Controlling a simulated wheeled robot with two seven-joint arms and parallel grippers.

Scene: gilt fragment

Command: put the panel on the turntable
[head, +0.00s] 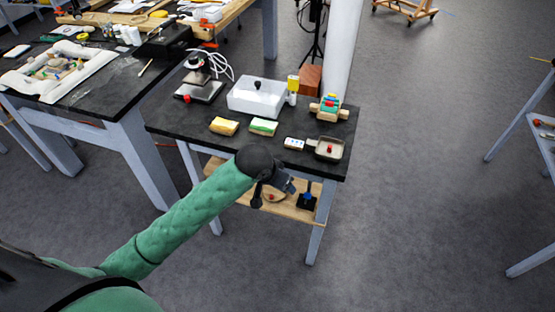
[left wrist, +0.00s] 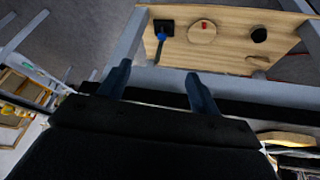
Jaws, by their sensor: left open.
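A round pale wooden disc, which looks like the turntable (left wrist: 201,34), lies on the lower wooden shelf with a small red object on it. In the head view it is partly covered by my left gripper (head: 274,187). In the left wrist view my left gripper (left wrist: 158,70) has its two fingers apart with nothing between them, and the shelf lies beyond the tips. I cannot tell for certain which thing is the panel. My right gripper is not in view.
The shelf (head: 245,198) also bears a blue-handled tool on a black base (head: 307,199). Open floor lies to the right.

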